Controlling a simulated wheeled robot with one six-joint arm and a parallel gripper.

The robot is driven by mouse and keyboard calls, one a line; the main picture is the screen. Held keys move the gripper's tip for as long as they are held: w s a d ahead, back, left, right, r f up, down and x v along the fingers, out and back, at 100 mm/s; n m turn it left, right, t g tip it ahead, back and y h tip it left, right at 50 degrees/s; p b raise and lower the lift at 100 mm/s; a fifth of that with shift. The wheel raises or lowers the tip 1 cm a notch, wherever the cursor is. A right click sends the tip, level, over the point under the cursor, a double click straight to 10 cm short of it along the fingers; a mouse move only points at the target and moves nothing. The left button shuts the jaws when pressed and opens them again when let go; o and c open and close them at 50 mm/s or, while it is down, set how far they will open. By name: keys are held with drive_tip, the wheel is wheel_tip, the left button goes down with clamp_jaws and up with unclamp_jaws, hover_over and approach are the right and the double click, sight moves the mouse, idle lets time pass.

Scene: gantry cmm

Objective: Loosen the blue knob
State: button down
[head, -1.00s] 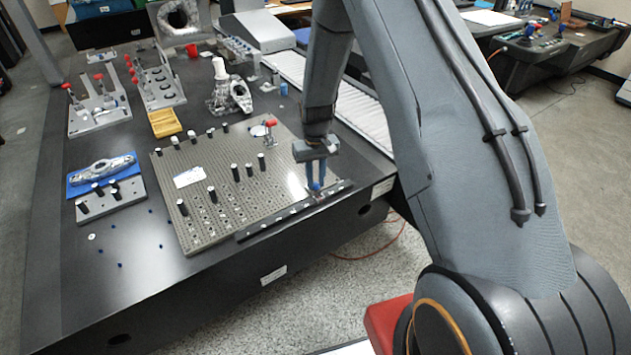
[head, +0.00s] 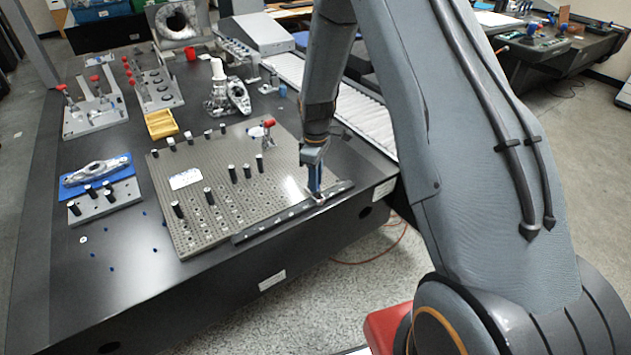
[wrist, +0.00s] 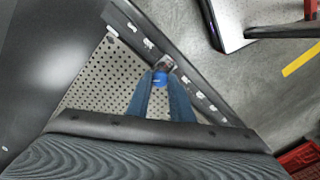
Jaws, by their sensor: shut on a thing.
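The blue knob (wrist: 160,78) shows in the wrist view between the tips of my gripper (wrist: 160,86). It sits by the dark rail along the edge of the perforated fixture plate. My gripper's blue fingers are shut on the knob. In the head view my gripper (head: 315,192) points down at the front right edge of the fixture plate (head: 225,222), over the dark rail (head: 270,224). The knob is hidden by the fingers there.
Several black pins stand on the plate, with a red-topped clamp (head: 268,124) at its back right. A yellow tray (head: 161,124) lies behind the plate. Left of it are a blue mat with a metal part and a grey block (head: 107,206).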

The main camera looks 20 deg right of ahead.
drive_tip(key=shift+n, duration=0.6)
drive_tip(key=c, duration=1.6)
unclamp_jaws()
drive_tip(key=shift+o, duration=0.2)
wheel_tip(320, 180, up, 8)
drive_tip(key=b, duration=0.2)
